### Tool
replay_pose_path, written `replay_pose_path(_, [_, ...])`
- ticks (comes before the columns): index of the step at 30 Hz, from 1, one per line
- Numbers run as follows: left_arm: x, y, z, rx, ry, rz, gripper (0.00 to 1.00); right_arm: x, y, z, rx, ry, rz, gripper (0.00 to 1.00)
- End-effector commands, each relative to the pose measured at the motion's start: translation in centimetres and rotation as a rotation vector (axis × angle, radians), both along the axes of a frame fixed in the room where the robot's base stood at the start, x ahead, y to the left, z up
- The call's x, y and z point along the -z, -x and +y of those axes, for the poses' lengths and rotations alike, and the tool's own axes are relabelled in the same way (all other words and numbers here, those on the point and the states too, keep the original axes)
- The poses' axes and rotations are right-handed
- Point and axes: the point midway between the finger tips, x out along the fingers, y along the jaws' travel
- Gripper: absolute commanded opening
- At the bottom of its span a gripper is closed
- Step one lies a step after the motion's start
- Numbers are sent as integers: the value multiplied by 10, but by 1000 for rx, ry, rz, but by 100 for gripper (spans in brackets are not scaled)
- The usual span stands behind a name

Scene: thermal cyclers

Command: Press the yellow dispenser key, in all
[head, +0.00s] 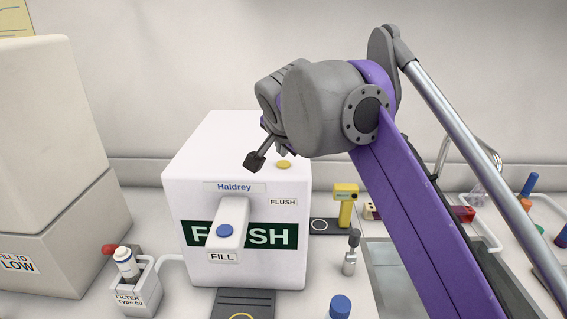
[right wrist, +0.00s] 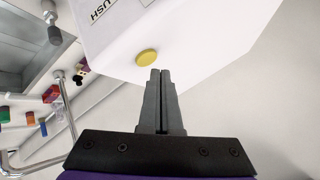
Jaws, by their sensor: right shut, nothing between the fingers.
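The white Haldrey dispenser (head: 245,265) stands on the counter. Its round yellow key (head: 284,164) is on the top face near the right edge, behind a small FLUSH label (head: 283,202). The key also shows in the right wrist view (right wrist: 147,57), just beyond and to the left of the fingertips. My right gripper (head: 253,162) is shut and empty, its tips over the dispenser top, left of the key in the head view. In the right wrist view its fingers (right wrist: 160,72) lie together. No contact with the key is visible. My left gripper is out of view.
A blue button (head: 225,230) sits on the dispenser's protruding spout, above a FILL label. A filter holder (head: 137,290) stands at left beside a large beige machine (head: 45,150). A yellow instrument (head: 346,204) and a sink (head: 388,275) are at right.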

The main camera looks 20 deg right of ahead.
Motion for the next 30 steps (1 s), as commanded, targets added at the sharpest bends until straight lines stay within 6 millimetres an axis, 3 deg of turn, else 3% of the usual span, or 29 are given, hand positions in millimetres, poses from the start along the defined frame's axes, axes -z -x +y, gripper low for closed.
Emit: replay_pose_path(30, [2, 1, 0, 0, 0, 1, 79, 13, 0, 0, 0, 0, 0, 0])
